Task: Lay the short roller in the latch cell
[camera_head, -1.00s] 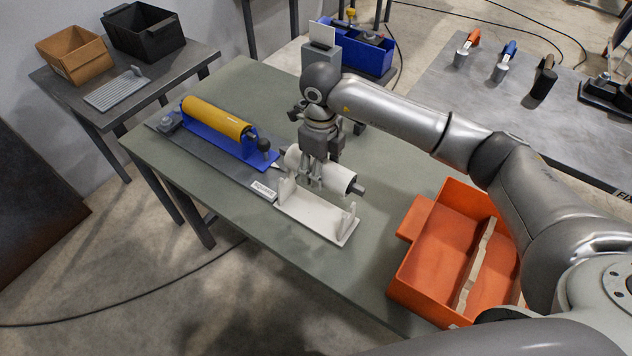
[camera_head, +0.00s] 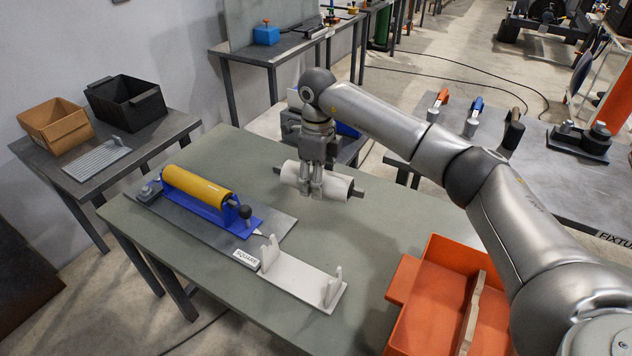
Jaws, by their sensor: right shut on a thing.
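My right gripper (camera_head: 311,190) points down and is shut around the middle of a short white roller (camera_head: 336,185) with dark shaft ends. The roller lies roughly level over the far right part of the green table; its exact height is unclear. A white cradle (camera_head: 300,282) with two upright end supports stands empty in front of it, beside a label reading SQUARE (camera_head: 246,257). Left of it, a yellow roller (camera_head: 198,187) lies in a blue holder (camera_head: 226,222) with a black knob (camera_head: 245,212). I cannot tell which holder is the latch cell. My left gripper is out of view.
An orange bin (camera_head: 400,292) with a divider stands at the table's right front. Bare green table (camera_head: 330,235) lies between roller, cradle and bin. A side table at left holds a cardboard box (camera_head: 56,128), a black crate (camera_head: 128,105) and a grey ribbed plate (camera_head: 98,160).

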